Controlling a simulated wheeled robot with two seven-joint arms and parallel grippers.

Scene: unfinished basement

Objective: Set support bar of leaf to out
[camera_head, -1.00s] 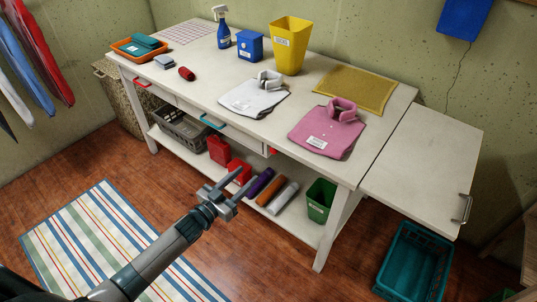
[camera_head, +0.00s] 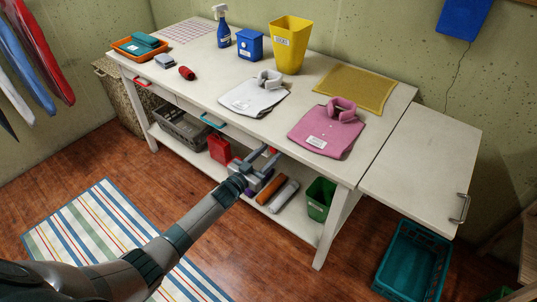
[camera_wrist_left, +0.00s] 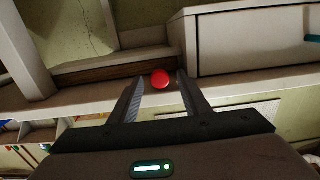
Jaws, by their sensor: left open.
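The pale leaf (camera_head: 425,165) extends from the right end of the white table (camera_head: 235,108), with a metal handle (camera_head: 460,207) at its outer edge. A red round knob (camera_wrist_left: 160,79) sits at the table's front, beside a white drawer front (camera_wrist_left: 250,40). A dark brown strip (camera_wrist_left: 115,69) lies to the knob's left in the wrist view; I cannot tell whether it is the support bar. My left gripper (camera_head: 270,154) is open at the table's front edge. In the wrist view the knob appears between its fingertips; contact is unclear. My right gripper is not in view.
A pink shirt (camera_head: 322,138) and a white shirt (camera_head: 250,97) lie on the tabletop. The lower shelf holds rolls (camera_head: 285,195) and a green bin (camera_head: 319,198). A teal crate (camera_head: 412,262) stands below the leaf. A striped rug (camera_head: 85,235) lies in front.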

